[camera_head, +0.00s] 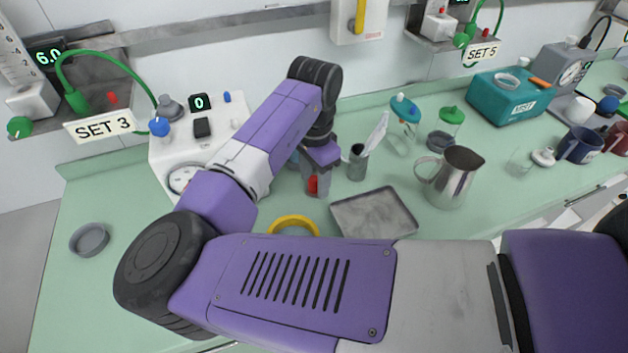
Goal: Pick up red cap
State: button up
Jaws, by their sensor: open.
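A small red cap (312,186) shows on the green counter, near the middle of the view. My gripper (315,187) points down at it. One grey finger stands beside the cap on its right and partly covers it. The other finger is hard to make out, so I cannot tell whether the cap lies fully between the jaws. The gripper is open. The cap's lower part and any contact with the fingers are unclear.
A grey tray (374,214) lies just right of the gripper, and a dark cup (357,163) holding a white item stands behind it. A yellow ring (293,223) lies in front. A steel pitcher (455,180) stands further right. A white device (178,150) is at left.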

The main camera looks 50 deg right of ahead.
grip_shut()
dwell(0.4)
